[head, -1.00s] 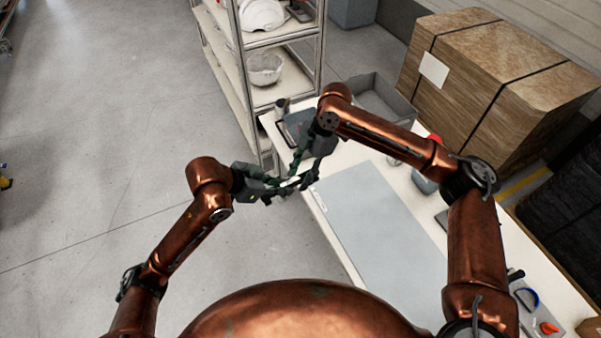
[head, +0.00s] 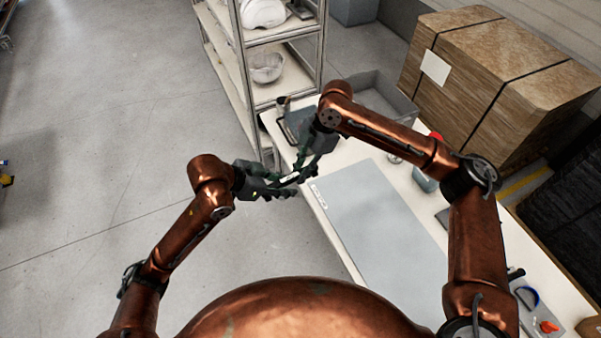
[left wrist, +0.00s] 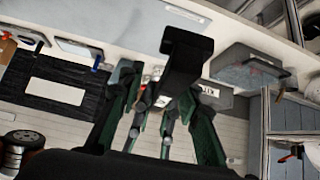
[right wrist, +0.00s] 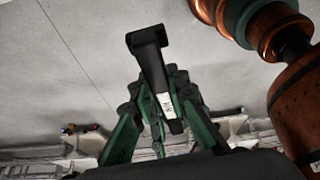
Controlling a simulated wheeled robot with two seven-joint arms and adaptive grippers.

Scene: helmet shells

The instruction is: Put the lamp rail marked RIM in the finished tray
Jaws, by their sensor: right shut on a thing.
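A dark lamp rail with a white label (right wrist: 165,103) is held between the fingers of my right gripper (right wrist: 165,90), which is shut on it. The label's lettering is too small to read. The rail's dark end also shows in the left wrist view (left wrist: 187,55), in front of my left gripper (left wrist: 158,90). The left fingers look spread on either side of the rail. In the head view my left gripper (head: 275,187) and right gripper (head: 303,170) meet at the rail, above the table's left edge. A grey tray (head: 398,104) stands at the table's far end; I cannot tell its marking.
The white table (head: 345,151) carries a grey mat (head: 380,225), a dark flat tray (head: 297,123) and tools near its front right. A shelf unit (head: 285,90) stands beyond, and a strapped crate (head: 490,75) right. Open floor lies left.

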